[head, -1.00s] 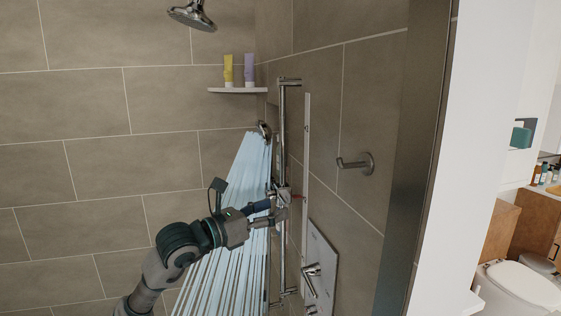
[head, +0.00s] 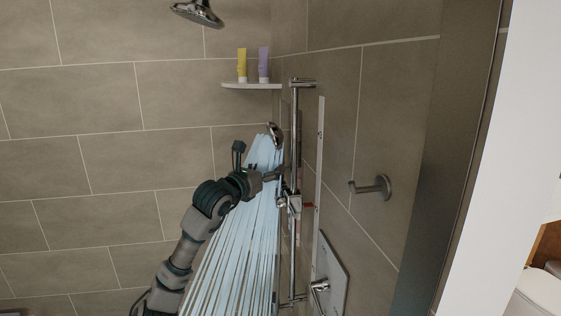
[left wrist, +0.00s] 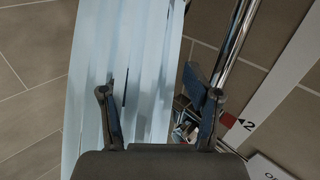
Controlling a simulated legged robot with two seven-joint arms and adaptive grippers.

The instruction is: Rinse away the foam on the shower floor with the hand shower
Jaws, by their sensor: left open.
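The hand shower (head: 275,132) hangs near the top of a chrome rail (head: 294,150) on the right wall. Water streams (head: 240,235) pour from it down to the lower left. My left gripper (head: 276,178) is open, below the hand shower head and just left of the rail. In the left wrist view its two fingers (left wrist: 152,95) stand apart, with the pale water streams behind them and the rail beside the right finger. I cannot see anything held between them. The shower floor and the foam are out of view. My right gripper is not in view.
A slider bracket (head: 290,202) sits on the rail. Below it is a valve plate (head: 332,275) with a lever. A wall hook (head: 372,187) sticks out on the right. A corner shelf (head: 250,86) holds two tubes. An overhead shower (head: 198,12) hangs above.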

